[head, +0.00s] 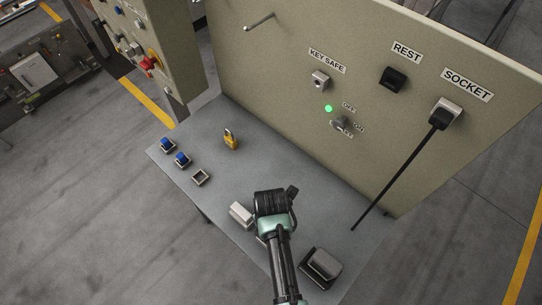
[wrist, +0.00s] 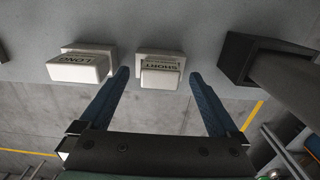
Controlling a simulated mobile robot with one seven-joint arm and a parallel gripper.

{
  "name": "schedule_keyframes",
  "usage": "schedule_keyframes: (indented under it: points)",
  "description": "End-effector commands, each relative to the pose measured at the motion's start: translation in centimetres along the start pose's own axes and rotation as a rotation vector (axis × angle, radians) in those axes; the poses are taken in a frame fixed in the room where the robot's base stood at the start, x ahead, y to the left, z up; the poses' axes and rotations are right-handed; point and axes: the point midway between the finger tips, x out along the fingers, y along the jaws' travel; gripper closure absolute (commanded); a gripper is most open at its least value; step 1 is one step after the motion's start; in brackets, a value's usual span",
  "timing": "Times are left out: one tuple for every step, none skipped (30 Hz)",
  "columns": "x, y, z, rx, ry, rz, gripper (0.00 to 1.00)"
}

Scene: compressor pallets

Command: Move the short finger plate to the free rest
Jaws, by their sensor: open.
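In the wrist view the short finger plate (wrist: 160,78) is a pale block labelled SHORT. My gripper (wrist: 159,75) is open, with one blue finger on each side of this block and gaps visible; it does not hold it. A similar pale block labelled LONG (wrist: 78,70) stands just left of the left finger. In the head view my wrist hides the short plate, and a pale block (head: 240,214) shows at its left. A small empty square holder (head: 201,178) sits at the table's left; I cannot tell whether it is the free rest.
A dark holder with a grey block (head: 325,264) stands at the table's right front. A yellow padlock (head: 231,140) and two blue-topped pieces (head: 175,152) stand farther back. A cable (head: 398,175) hangs from the socket before the upright panel (head: 270,75).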

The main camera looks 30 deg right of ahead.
Motion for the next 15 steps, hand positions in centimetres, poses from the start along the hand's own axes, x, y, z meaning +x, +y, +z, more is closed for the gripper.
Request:
schedule_keyframes:
  points:
    - [-0.9, 0.1, 0.1, 0.000, -0.003, 0.004, 0.03]
    - [-1.5, 0.1, 0.1, -0.001, -0.003, 0.003, 0.03]
    - [-2.2, 0.1, 0.0, 0.000, -0.003, 0.003, 0.03]
    - [-2.8, 0.0, 0.0, 0.000, -0.003, 0.003, 0.03]
    - [-3.4, 0.0, 0.0, 0.000, -0.003, 0.003, 0.03]
    - [-4.2, 0.1, 0.1, 0.000, -0.003, 0.004, 0.03]
    - [-4.8, 0.1, 0.1, 0.000, -0.003, 0.003, 0.03]
    - [-5.3, 0.1, 0.0, 0.000, -0.003, 0.003, 0.03]
    - [-6.1, 0.1, 0.1, -0.001, -0.004, 0.004, 0.03]
    - [-6.6, 0.1, 0.1, -0.001, -0.003, 0.004, 0.03]
    - [-7.2, 0.1, 0.1, -0.001, -0.003, 0.003, 0.03]
    - [-7.8, 0.1, 0.0, -0.001, -0.003, 0.003, 0.03]
    - [-8.2, 0.0, 0.0, -0.001, -0.003, 0.003, 0.03]
    - [-8.7, 0.1, 0.1, -0.001, -0.003, 0.003, 0.03]
    - [-9.2, 0.1, 0.1, 0.000, -0.003, 0.003, 0.03]
